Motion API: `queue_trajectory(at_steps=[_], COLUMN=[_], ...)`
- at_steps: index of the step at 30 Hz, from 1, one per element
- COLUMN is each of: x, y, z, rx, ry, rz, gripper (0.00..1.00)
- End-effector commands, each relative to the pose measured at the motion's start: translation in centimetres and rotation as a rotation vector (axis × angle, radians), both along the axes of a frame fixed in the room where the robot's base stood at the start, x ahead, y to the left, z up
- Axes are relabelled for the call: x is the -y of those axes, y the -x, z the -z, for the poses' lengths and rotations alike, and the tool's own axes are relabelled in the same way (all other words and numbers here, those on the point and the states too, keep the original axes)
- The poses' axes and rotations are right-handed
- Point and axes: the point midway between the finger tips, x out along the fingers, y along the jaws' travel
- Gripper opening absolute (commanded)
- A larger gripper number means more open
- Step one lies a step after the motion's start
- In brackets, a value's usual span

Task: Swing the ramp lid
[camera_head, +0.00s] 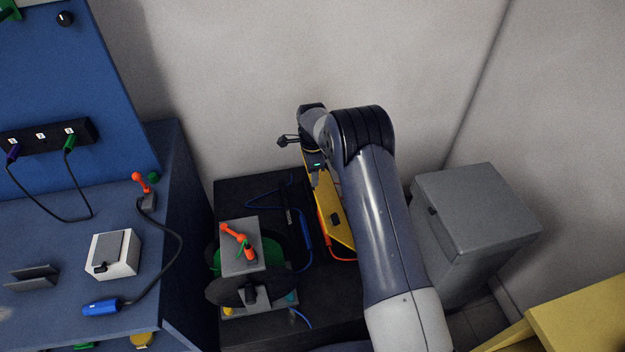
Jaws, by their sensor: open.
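A long yellow sloped panel (336,212), which looks like the ramp lid, stands on the right part of the black table (235,195). A small dark block sits on its face. My arm reaches in from the lower right and covers part of the panel's right side. The panel's far end and any hinge are hidden behind my wrist.
Left of the panel are a blue-handled tool (303,228) with a cable and a grey device (240,258) with an orange lever. A blue workbench (185,215) stands left. A grey bin (480,205) stands right of my arm, and a yellow surface (585,315) is lower right. Walls close the back.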

Motion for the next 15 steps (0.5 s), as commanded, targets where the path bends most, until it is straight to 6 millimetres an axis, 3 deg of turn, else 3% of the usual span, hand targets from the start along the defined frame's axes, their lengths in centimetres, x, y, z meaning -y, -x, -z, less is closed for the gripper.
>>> queue_trajectory(at_steps=[6, 15], x=[0.0, 0.0], y=[0.0, 0.0], z=[3.1, 4.0], rx=[0.0, 0.002], ry=[0.0, 0.0], rz=[0.0, -0.001], gripper=[0.44, 0.44])
